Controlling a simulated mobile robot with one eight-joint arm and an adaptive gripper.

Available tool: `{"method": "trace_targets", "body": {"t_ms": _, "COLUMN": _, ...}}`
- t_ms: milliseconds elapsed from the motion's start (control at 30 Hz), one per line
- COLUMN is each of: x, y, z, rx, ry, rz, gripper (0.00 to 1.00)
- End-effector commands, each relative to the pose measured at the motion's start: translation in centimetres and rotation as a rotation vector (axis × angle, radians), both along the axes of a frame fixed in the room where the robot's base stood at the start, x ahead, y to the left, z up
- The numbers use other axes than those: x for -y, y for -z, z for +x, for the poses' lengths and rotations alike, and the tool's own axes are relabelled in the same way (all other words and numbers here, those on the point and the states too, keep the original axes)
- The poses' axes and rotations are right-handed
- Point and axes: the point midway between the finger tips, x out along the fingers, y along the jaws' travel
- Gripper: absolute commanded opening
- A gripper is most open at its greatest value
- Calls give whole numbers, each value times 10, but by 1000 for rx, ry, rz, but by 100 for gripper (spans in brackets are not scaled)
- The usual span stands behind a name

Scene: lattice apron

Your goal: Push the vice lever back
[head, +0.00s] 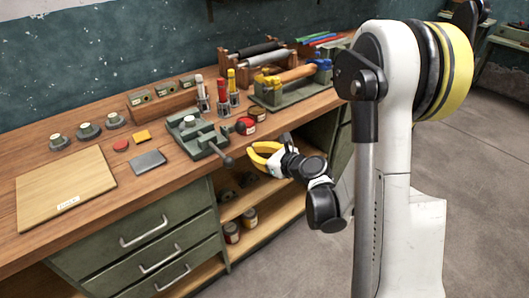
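The vice (192,132) is a green-grey metal block on the workbench near its front edge. Its lever (219,153) is a short dark rod with a round dark knob (229,162) at the bench's front edge, pointing toward the front right. My gripper (250,153), with yellow fingers, is just right of the knob, in front of the bench edge. The fingers look apart with a gap between them and hold nothing that I can see. A small gap shows between the fingers and the knob in this view.
Drawers (145,232) and an open shelf (262,212) are below the worktop.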

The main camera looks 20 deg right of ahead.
Motion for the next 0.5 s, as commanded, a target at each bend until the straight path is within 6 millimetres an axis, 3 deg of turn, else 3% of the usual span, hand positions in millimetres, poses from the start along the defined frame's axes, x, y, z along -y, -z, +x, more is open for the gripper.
{"method": "trace_targets", "body": {"t_ms": 300, "x": -14, "y": -27, "z": 18, "rx": 0, "ry": -1, "rz": -1, "gripper": 0}}
{"method": "trace_targets", "body": {"t_ms": 500, "x": -15, "y": -33, "z": 20, "rx": 0, "ry": -1, "rz": 0, "gripper": 0}}
